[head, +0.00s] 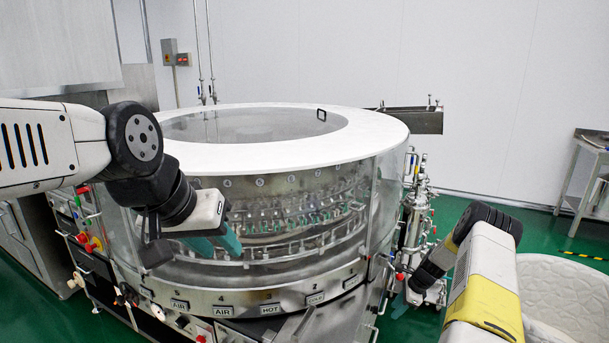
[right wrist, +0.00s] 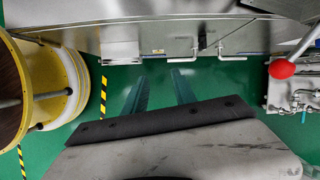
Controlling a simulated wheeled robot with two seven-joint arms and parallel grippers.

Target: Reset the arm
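My left arm reaches in from the left in the head view. Its gripper (head: 221,254) has two teal fingers spread apart and empty, in front of the round washer's clear wall (head: 390,190). My right arm is at the lower right, and its gripper (head: 400,303) points down and left beside the washer, partly hidden by the arm. In the right wrist view the teal fingers of the right gripper (right wrist: 158,76) are apart, with green floor and nothing held between them.
The rotary washer (head: 290,155) with its white ring top fills the middle. Pipes and valves (head: 418,220) stand at its right side. A red-knobbed lever (right wrist: 282,69) and a yellow-and-white round object (right wrist: 72,75) flank the right gripper. A metal table (head: 590,140) stands far right.

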